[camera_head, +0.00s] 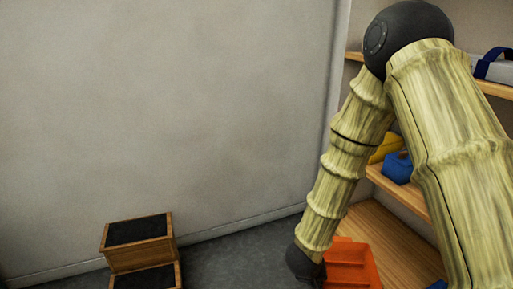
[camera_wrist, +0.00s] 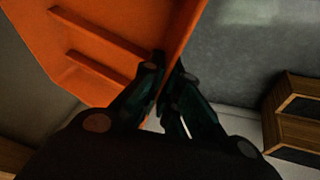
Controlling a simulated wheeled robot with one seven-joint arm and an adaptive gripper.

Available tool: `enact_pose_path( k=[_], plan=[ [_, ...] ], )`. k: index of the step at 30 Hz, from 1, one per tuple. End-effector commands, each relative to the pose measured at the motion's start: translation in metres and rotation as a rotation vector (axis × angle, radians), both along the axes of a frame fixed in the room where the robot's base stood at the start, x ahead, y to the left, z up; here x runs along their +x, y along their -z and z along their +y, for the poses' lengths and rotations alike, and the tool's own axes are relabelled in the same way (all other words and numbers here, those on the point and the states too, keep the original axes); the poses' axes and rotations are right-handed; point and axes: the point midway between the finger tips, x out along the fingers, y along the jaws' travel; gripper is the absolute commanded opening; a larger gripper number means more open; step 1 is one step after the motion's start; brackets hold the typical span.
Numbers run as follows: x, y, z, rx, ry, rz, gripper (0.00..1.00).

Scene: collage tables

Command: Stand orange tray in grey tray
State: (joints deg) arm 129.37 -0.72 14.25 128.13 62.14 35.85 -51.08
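The orange tray (camera_head: 352,266) shows in the head view at the bottom, right of centre, beside the lower end of my arm and partly cut off by the frame. In the wrist view the orange tray (camera_wrist: 110,30) fills the upper left, with ribs on its face. My gripper (camera_wrist: 167,70) has its two dark fingers close together, one on each side of the tray's edge wall, and looks shut on it. In the head view my gripper's fingers are hidden or out of frame. I cannot make out a grey tray for certain in either view.
A wooden shelf unit (camera_head: 385,235) stands at the right, partly behind my arm. It holds a blue object (camera_head: 397,168), a yellow object (camera_head: 384,149) and a pale grey box (camera_head: 491,68) with a blue strap. A wooden step with dark treads (camera_head: 138,231) stands at lower left. Grey floor lies between.

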Motion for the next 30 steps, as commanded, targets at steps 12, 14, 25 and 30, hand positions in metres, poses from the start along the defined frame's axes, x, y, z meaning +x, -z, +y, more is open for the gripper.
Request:
enact_pose_path(
  k=[12,14,25,30],
  plan=[
    [-0.008,-0.044,0.0,0.003,-0.004,0.009,0.0],
    [-0.009,-0.047,0.0,0.004,-0.005,0.01,0.0],
    [-0.009,-0.045,0.035,0.012,-0.011,0.004,0.0],
    [-0.008,-0.045,0.079,0.012,-0.009,0.002,0.0]
  ],
)
